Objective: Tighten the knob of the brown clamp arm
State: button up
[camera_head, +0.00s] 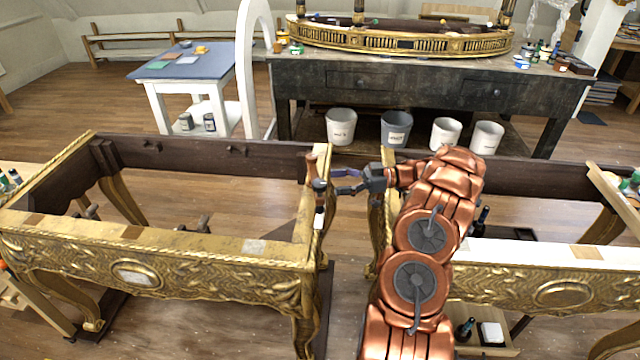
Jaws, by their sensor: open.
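My gripper (335,181) reaches left from my copper-coloured arm, into the gap between two gilt console frames. Its two fingers are apart and nothing shows between them. Just left of the fingertips, a small dark round piece (319,185), possibly the knob, sits at the back right corner of the left console. I cannot tell whether the fingers touch it. A brown upright piece (323,160) stands there too, possibly the clamp arm; its outline is too small to be sure. More small clamp-like pieces show on the left console's back rail (235,149) and inside its front rail (197,225).
The left console (150,238) and the right console (520,280) stand close on both sides of my arm. Behind them is a dark workbench (430,88) with several buckets (341,127) below. A blue-topped white table (180,62) stands back left.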

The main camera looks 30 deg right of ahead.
aim_at(320, 183)
jog(key=shift+p+x, duration=1.05)
jog(key=shift+x, duration=1.85)
jog(key=shift+s, duration=0.1)
jog(key=c, duration=1.2)
jog(key=shift+o, duration=0.2)
jog(key=b, duration=0.4)
jog(key=shift+f+t, duration=0.3)
jog(key=shift+f, duration=0.05)
jog(key=m+b, duration=0.1)
jog(key=b, duration=0.3)
jog(key=shift+f+h, duration=0.1)
jog(key=shift+h, duration=0.2)
jog(key=m+t+h+b, duration=0.1)
jog(key=t+b, duration=0.1)
jog(key=b, duration=0.7)
jog(key=m+t+h+b, duration=0.1)
jog(key=m+t+b, duration=0.1)
jog(key=b, duration=0.7)
jog(key=shift+a+r+h+b, duration=0.1)
jog(key=shift+r+h+b, duration=0.1)
jog(key=shift+h+b, duration=0.2)
